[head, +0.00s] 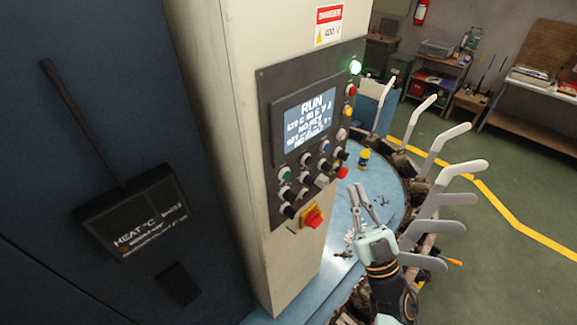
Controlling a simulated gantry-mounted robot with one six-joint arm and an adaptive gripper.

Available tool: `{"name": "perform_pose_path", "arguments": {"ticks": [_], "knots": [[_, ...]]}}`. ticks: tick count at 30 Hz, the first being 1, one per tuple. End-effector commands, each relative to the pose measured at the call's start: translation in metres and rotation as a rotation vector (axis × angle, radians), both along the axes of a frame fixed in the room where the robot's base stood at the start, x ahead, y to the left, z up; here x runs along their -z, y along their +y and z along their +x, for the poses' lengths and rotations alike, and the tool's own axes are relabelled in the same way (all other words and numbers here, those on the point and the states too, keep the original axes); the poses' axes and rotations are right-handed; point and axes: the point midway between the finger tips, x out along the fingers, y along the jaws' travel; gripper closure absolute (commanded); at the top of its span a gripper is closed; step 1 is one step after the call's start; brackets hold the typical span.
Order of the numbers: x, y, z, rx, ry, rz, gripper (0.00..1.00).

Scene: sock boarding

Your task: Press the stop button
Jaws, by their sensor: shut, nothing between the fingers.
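The control panel (262,140) is a dark plate on the beige cabinet, with a lit screen (305,118) reading RUN. A large red knob on a yellow base (312,217) sits at its bottom edge. A smaller red button (342,172) sticks out at the lower right of the button rows. I cannot read the labels, so I cannot tell which is marked stop. My gripper (360,190) is shut and empty, to the right of the panel and apart from it, over the blue round table.
Several pale sock-shaped forms (452,172) stand around the rim of the blue table (385,185), to the right of my arm. A small yellow-and-dark bottle (363,158) stands on the table. A green lamp (355,67) glows at the panel's top right. Shelves stand behind.

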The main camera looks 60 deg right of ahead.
Motion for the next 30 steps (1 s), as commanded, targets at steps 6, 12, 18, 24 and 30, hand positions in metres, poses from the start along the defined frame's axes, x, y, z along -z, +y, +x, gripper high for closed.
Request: {"name": "perform_pose_path", "arguments": {"ticks": [6,12,18,24,30], "knots": [[0.000,0.000,0.002,-0.001,-0.002,-0.001,1.00],[0.003,-0.003,0.019,-0.004,-0.002,-0.002,1.00],[0.004,-0.009,0.048,-0.003,-0.003,-0.002,1.00],[0.001,-0.015,0.073,-0.002,-0.003,-0.001,1.00],[-0.001,-0.017,0.086,-0.001,-0.003,0.000,1.00]]}}
